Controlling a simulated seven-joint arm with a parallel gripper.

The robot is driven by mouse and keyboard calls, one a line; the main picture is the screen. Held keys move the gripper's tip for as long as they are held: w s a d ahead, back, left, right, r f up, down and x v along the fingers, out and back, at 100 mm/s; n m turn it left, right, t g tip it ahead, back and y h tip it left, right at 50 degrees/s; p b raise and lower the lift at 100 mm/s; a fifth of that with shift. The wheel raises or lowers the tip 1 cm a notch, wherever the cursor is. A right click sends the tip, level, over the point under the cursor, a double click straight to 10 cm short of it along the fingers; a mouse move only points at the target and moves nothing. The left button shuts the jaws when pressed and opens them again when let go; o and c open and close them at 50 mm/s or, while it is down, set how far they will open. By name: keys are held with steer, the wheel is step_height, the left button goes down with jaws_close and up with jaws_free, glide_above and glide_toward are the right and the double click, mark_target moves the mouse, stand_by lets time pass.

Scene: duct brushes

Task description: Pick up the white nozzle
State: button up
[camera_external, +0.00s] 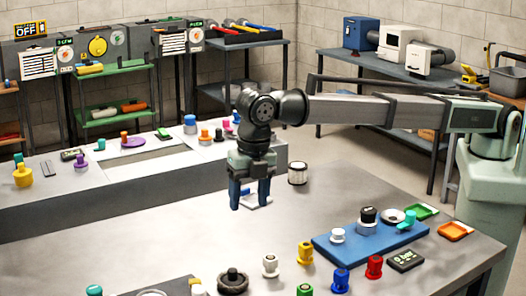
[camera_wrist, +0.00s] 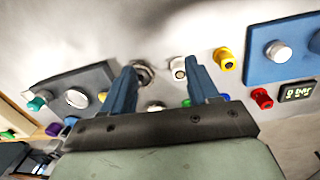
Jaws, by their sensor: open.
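A white nozzle (camera_external: 270,265) stands on the grey table, between a dark round fitting (camera_external: 232,280) and a yellow nozzle (camera_external: 305,252). It also shows in the wrist view (camera_wrist: 178,68), close to the inner side of my right-hand finger. Another white knob-shaped piece (camera_external: 337,236) stands on the blue mat (camera_external: 330,248); it shows in the wrist view too (camera_wrist: 278,51). My gripper (camera_external: 250,195) points down above the table, behind and left of the white nozzle. In the wrist view my gripper (camera_wrist: 160,68) has its fingers wide apart with nothing held.
Blue (camera_external: 340,280) and red (camera_external: 374,266) nozzles and a small display box (camera_external: 405,260) stand near the mat. A white-and-dark cylinder (camera_external: 298,173) stands at the table's back edge. The table's middle left is bare.

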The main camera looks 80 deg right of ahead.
steer(key=n+g, duration=0.1)
glide_above(271, 257)
step_height(271, 257, down, 13)
steer(key=c, duration=1.1)
stand_by(0.4)
